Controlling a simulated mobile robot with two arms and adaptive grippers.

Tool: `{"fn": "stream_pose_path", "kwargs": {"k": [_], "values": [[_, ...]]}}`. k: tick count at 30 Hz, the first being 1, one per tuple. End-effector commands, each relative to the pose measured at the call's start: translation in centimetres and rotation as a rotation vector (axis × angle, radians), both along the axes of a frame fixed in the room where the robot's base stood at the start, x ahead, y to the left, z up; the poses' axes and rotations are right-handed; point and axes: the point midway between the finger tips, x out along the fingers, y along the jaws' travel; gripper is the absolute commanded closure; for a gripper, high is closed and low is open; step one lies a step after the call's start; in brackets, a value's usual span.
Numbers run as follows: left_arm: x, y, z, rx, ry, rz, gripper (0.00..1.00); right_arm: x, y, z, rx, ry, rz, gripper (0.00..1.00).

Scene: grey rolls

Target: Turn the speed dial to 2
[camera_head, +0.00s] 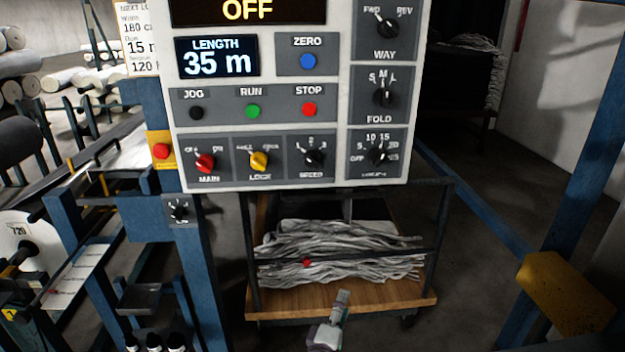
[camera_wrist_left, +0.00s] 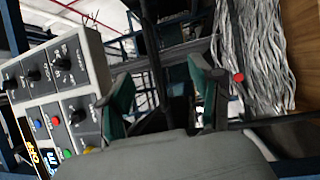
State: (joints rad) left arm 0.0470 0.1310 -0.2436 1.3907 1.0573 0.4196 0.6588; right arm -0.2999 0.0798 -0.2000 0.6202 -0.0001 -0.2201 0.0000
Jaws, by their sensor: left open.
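The speed dial (camera_head: 313,157) is a black knob in the bottom row of the grey control panel (camera_head: 340,95) in the head view, right of the yellow lock knob (camera_head: 259,160). Its pointer is too small to read surely. In the left wrist view the panel appears turned on its side at the left, with the speed dial (camera_wrist_left: 78,115) near its lower edge. My left gripper (camera_head: 342,296) is well below the panel in the head view. In the left wrist view its green fingers (camera_wrist_left: 163,95) are apart and empty, clear of the dial. My right gripper is not in view.
A red main knob (camera_head: 205,162), stop button (camera_head: 309,109) and several black dials surround the speed dial. A red emergency button (camera_head: 161,151) sits at the panel's left. A wooden cart (camera_head: 350,298) with grey strands and dark rails stands below. Blue posts stand either side.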

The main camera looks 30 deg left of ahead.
Motion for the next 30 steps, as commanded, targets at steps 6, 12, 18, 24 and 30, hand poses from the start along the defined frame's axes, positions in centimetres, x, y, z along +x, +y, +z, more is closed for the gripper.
{"fn": "stream_pose_path", "kwargs": {"k": [6,12,18,24,30], "values": [[0.7,4.6,19.4,-0.885,-0.569,0.056,0.35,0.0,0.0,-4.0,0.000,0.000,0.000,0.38],[-1.2,6.1,25.1,-1.305,-0.735,0.003,0.35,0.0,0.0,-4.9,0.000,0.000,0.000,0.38],[-0.3,7.0,26.4,-1.352,-0.749,-0.004,0.35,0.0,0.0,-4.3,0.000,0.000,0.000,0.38],[2.7,9.1,28.1,-1.347,-0.750,-0.002,0.35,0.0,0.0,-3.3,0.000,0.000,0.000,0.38],[6.0,11.2,29.6,-1.346,-0.747,-0.002,0.35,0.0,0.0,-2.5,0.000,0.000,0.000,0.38]]}}
